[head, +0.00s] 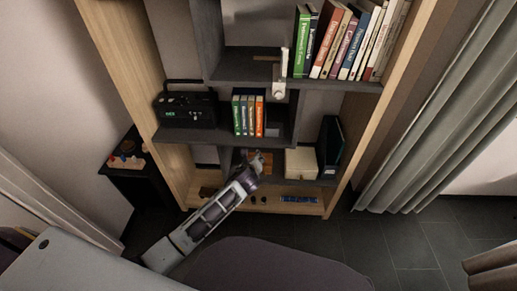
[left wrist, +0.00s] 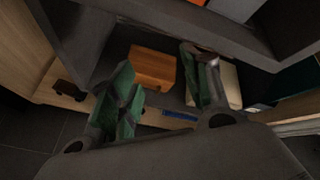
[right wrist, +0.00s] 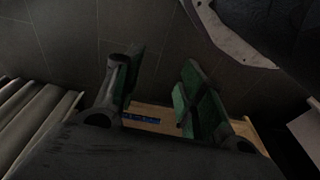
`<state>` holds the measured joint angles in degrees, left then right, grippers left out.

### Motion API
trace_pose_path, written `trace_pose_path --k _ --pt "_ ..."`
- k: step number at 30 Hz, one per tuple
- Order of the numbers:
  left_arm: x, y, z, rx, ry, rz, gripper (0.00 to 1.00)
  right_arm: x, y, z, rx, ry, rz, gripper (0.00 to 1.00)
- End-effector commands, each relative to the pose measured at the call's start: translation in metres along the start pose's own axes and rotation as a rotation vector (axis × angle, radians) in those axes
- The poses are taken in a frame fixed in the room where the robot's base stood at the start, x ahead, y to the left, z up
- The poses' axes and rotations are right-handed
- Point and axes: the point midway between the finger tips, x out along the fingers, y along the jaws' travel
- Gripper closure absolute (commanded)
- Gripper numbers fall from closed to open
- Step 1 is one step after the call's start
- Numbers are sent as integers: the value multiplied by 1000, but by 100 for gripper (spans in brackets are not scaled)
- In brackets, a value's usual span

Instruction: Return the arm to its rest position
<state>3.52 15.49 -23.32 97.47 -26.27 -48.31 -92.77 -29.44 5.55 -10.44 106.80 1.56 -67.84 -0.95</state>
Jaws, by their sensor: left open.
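My left arm (head: 210,215) reaches from the lower left into the low part of the bookshelf. My left gripper (head: 248,173) is at a lower compartment. In the left wrist view its green-padded fingers (left wrist: 156,62) are spread apart. An orange-brown box (left wrist: 153,70) stands beyond them inside the compartment, and I see no object held. My right gripper (right wrist: 163,62) shows only in the right wrist view, its fingers apart and empty, above the dark floor near the bookshelf's wooden base (right wrist: 160,121). The right arm is not visible in the head view.
The bookshelf (head: 125,50) holds books (head: 345,42), a black radio (head: 186,106) and a cream box (head: 302,163). A shelf board lies close above the left gripper. A small black side table (head: 135,180) stands at left; curtains (head: 440,110) hang at right. The tiled floor (head: 395,240) is clear.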

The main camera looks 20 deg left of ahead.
Motion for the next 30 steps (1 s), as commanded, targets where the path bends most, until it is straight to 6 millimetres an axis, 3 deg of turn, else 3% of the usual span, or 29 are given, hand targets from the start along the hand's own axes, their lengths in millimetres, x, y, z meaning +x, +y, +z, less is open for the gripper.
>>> trace_pose_path --k 8,13,30 --pt "-2 1 -1 -17 4 5 52 -2 0 -1 0 2 1 60" --pt "-12 8 -7 -121 24 30 52 -12 2 -6 2 9 4 60" --pt "-98 62 -42 -904 123 283 52 -89 14 -36 12 63 28 60"
